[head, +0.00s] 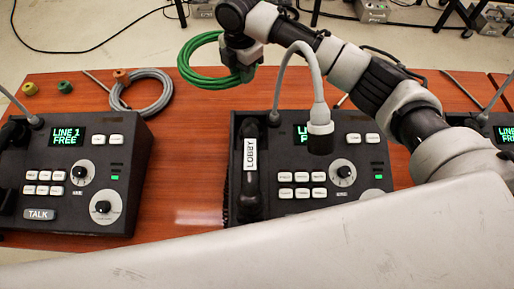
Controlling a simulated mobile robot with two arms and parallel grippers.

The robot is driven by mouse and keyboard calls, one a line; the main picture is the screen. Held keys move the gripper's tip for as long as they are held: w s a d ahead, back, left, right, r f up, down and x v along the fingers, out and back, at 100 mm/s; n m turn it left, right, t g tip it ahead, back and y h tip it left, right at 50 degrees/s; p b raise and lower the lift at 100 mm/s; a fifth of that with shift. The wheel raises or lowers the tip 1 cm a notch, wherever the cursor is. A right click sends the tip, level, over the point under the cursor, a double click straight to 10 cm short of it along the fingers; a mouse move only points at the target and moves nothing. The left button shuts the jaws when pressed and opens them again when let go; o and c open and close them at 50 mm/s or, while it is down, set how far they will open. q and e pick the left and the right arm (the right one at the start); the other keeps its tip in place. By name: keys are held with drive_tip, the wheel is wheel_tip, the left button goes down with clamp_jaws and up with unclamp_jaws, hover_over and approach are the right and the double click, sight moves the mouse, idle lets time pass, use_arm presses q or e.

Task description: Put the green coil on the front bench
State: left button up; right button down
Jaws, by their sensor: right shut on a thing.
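The green coil (203,77) is held in the air above the far edge of the wooden bench (190,193). My right gripper (241,70) is shut on the coil's right side, and my right arm reaches in from the right over the phone consoles. I cannot tell whether this bench is the front bench. My left gripper is out of view.
A grey coil (148,93) lies on the bench beside several small coloured pieces. A left console (66,215) and a middle console (262,208) with a raised gooseneck microphone (319,120) stand on the bench. Bare wood shows between them. Cables and boxes lie on the floor behind.

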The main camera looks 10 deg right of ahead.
sight(245, 111)
wheel_tip(245, 111, down, 3)
drive_tip(key=shift+r+b, duration=0.1)
drive_tip(key=shift+b, duration=0.6)
drive_tip(key=shift+f, duration=0.4)
wheel_tip(245, 111, down, 9)
drive_tip(key=shift+f, duration=0.1)
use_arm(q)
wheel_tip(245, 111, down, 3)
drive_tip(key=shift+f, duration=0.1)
use_arm(e)
drive_tip(key=c, duration=0.8)
unclamp_jaws()
drive_tip(key=shift+f, duration=0.1)
drive_tip(key=shift+c, duration=0.2)
wheel_tip(245, 111, up, 12)
drive_tip(key=shift+r, duration=0.1)
